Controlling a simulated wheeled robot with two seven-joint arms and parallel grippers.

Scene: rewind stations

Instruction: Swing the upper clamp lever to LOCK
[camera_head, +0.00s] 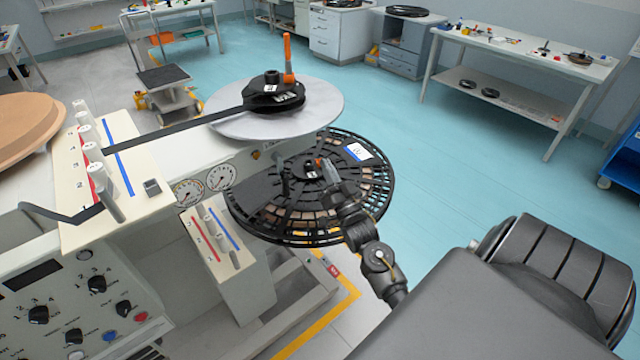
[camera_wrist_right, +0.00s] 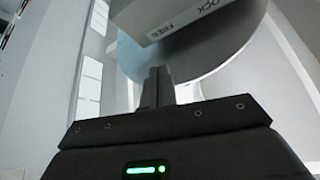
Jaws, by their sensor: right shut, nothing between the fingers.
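The upper clamp lever (camera_head: 288,55) has an upright orange handle on a black hub (camera_head: 273,92), above a grey disc (camera_head: 325,101). My right gripper (camera_head: 331,172) is shut and empty. In the head view it appears over the lower black reel (camera_head: 255,190), below and right of the upper lever, apart from it. In the right wrist view its closed fingers (camera_wrist_right: 158,86) point up towards a grey round disc (camera_wrist_right: 215,60) and a pale block (camera_wrist_right: 165,18) lettered LOCK and FREE. The lever handle does not show there. My left gripper is not in view.
A dark web runs from the upper hub to rollers (camera_head: 92,150) on the cream machine. A lower hub with a small orange part (camera_head: 318,163) sits at the black reel's middle, close to my right gripper. Gauges (camera_head: 220,177) are at its left. Open blue floor (camera_head: 460,170) lies to the right.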

